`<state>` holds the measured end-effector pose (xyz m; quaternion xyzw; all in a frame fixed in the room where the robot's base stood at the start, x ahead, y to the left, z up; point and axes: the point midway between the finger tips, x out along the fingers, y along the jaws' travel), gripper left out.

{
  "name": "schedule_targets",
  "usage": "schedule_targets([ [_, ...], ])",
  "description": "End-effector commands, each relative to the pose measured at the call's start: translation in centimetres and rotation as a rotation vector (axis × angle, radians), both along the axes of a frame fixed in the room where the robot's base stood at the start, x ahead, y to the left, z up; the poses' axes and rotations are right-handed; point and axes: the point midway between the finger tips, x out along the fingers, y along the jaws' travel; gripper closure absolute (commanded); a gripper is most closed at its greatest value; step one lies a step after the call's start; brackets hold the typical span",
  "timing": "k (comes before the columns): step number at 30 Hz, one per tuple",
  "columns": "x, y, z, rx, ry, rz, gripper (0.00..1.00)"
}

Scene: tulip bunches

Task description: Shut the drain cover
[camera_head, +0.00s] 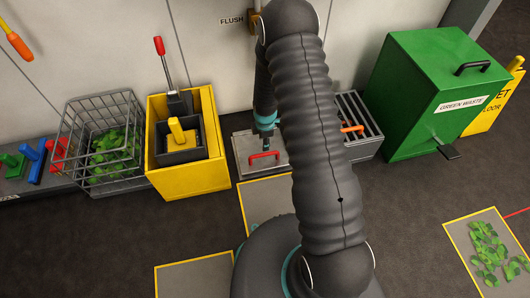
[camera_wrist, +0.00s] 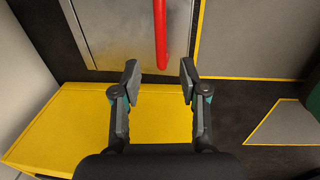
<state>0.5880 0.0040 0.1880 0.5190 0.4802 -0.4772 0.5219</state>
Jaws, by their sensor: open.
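A flat grey metal cover (camera_head: 246,146) with a red bar handle (camera_head: 264,155) lies at the foot of the wall. A dark slotted drain grate (camera_head: 368,118) with an orange handle (camera_head: 352,128) is to its right; my arm hides the area between them. In the wrist view the metal cover (camera_wrist: 112,30) is at the top, with its red handle (camera_wrist: 160,34) upright in the picture. My gripper (camera_wrist: 159,76) is open and empty. Its fingertips are just below the handle's lower end in that picture, one to each side. Contact is not visible.
A yellow bin (camera_head: 188,178) stands left of the cover, with a wire basket (camera_head: 100,185) of green leaves further left. A green waste bin (camera_head: 420,100) stands right of the grate. Yellow-edged floor mats (camera_head: 195,277) lie in front.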

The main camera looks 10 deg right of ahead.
Motion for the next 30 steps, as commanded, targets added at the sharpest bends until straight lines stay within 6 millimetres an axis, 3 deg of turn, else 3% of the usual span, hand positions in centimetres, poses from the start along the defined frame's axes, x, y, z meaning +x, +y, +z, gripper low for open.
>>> schedule_targets([
  [6,0.2,-0.1,-4.4,0.0,0.003,-0.002,0.57],
  [15,0.7,-0.1,-8.3,0.0,0.001,-0.004,0.57],
  [28,0.8,-0.1,-9.1,0.0,-0.001,-0.004,0.57],
  [30,0.8,-0.1,-9.1,0.0,-0.001,-0.004,0.72],
])
